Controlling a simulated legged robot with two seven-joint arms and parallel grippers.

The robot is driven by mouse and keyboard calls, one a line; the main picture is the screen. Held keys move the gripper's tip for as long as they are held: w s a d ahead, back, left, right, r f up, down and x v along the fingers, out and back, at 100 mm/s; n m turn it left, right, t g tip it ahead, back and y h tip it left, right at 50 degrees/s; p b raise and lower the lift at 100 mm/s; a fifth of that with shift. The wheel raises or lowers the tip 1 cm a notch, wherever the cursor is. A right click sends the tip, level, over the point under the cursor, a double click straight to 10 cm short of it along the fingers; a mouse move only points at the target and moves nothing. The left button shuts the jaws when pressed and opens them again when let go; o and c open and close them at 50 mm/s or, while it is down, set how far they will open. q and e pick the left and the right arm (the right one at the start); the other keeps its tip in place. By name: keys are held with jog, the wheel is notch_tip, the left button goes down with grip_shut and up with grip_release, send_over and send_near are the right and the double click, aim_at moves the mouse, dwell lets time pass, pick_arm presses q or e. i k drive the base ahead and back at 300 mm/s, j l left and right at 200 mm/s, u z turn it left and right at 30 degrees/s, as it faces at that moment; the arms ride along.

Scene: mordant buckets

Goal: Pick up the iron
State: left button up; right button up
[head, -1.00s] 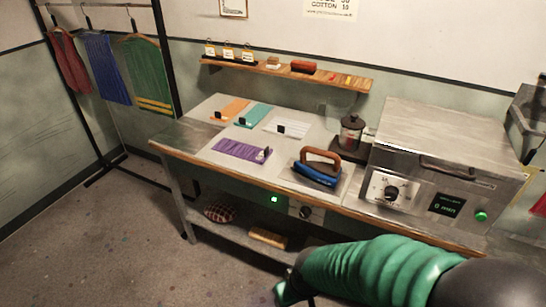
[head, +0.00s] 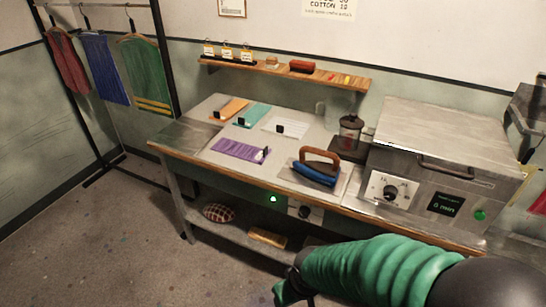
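The iron (head: 315,174), blue with a brown handle, rests on a light plate (head: 340,186) at the front of the table, left of the steel machine. My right arm comes in from the lower right with a green ribbed sleeve. Its dark end (head: 290,287) is low in front of the table, below and apart from the iron. Its fingers are too unclear to show whether they are open. My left gripper is out of the picture.
Purple (head: 240,151), orange (head: 230,108), teal (head: 252,115) and white (head: 290,125) cloths lie on the table. A dark-lidded jar (head: 350,132) stands behind the iron. The steel machine (head: 440,150) fills the right. A shelf (head: 285,73) hangs above; a lower shelf holds a checked cushion (head: 219,212).

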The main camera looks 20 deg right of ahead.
aim_at(324, 175)
jog(key=i+l+z, duration=0.1)
jog(key=i+z, duration=0.75)
